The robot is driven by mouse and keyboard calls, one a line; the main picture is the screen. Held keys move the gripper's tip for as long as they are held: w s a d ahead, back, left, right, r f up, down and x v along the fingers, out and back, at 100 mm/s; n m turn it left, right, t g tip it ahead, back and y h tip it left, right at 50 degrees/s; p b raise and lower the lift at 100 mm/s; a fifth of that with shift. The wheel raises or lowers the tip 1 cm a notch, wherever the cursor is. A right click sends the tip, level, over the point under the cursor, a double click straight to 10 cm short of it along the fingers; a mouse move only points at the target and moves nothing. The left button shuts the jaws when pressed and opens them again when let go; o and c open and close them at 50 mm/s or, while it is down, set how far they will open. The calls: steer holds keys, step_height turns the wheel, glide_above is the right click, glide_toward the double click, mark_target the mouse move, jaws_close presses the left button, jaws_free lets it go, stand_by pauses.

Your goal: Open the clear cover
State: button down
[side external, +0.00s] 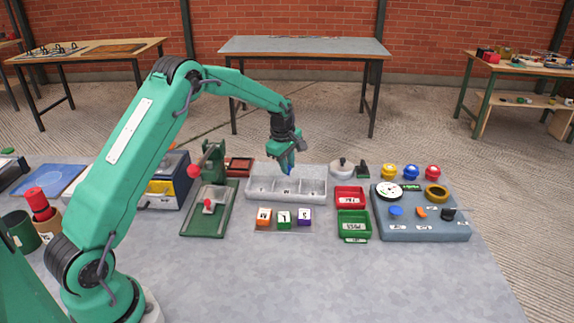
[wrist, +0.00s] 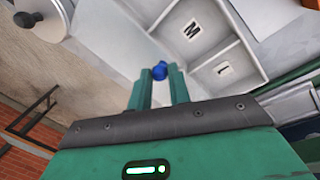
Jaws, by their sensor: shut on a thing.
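A pale tray (side external: 313,190) with three compartments stands mid-table.
Lettered cubes (side external: 284,217) lie in front of the tray. Red (side external: 349,197) and green bins (side external: 353,225) stand to its right, beyond them a grey board (side external: 421,228) with several parts. A green press (side external: 208,205) stands to the left. The front table is clear.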

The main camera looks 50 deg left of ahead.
steer(key=c, duration=1.3)
jaws_free()
step_height(320, 180, up, 8)
steer(key=s, duration=0.1)
steer(key=shift+s+d+f, duration=0.2)
steer(key=shift+s, duration=0.05)
